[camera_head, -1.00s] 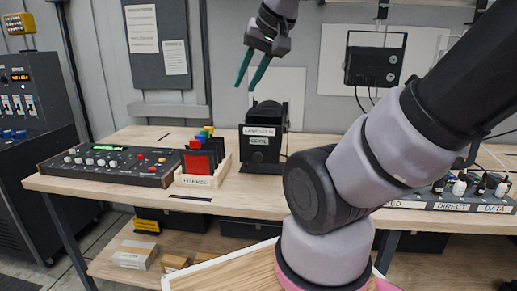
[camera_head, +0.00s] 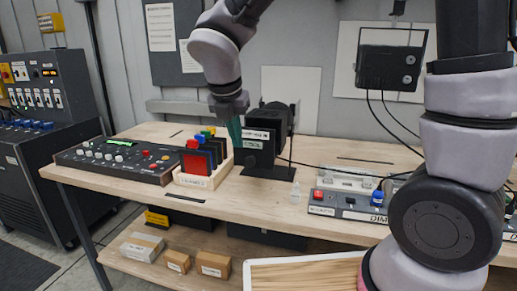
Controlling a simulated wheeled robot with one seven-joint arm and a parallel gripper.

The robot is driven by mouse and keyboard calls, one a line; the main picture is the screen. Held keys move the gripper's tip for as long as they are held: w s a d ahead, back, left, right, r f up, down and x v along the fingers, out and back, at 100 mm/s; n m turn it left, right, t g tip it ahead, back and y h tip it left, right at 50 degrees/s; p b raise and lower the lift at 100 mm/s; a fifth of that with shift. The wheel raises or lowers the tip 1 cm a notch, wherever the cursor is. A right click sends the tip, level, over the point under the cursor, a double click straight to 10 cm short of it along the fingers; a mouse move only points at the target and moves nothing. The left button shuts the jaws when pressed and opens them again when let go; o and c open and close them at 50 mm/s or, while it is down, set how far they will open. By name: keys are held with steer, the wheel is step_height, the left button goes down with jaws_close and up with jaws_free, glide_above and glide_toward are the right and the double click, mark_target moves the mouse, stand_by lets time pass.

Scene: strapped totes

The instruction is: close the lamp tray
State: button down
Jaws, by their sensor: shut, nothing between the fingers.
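A black lamp unit (camera_head: 279,122) with white labels on its front stands on a dark base plate on the workbench, in the middle of the head view. I cannot clearly make out a separate lamp tray on it or how far it stands out. My gripper (camera_head: 235,134) has teal fingers, which are shut and empty and point down. It is at the left side of the unit's front, overlapping its edge in the picture. I cannot tell whether it touches. My wrist partly hides the area behind.
A wooden rack with coloured cards (camera_head: 204,157) stands just left of the unit, close to my gripper. A control panel (camera_head: 118,160) lies further left. A grey switch box (camera_head: 346,203) is on the right. A cable crosses the bench right of the unit.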

mark_target(258, 143)
steer(key=w+d+f, duration=0.2)
steer(key=w+f, duration=0.5)
steer(key=f, duration=0.1)
steer(key=shift+d+f, duration=0.3)
steer(key=shift+f, duration=0.1)
steer(key=w+d, duration=0.1)
steer(key=w, duration=0.2)
steer(key=w+d, duration=0.1)
steer(key=w, duration=0.3)
steer(key=w+d, duration=0.1)
steer(key=w, duration=0.2)
steer(key=shift+w+d, duration=0.2)
steer(key=shift+d, duration=0.2)
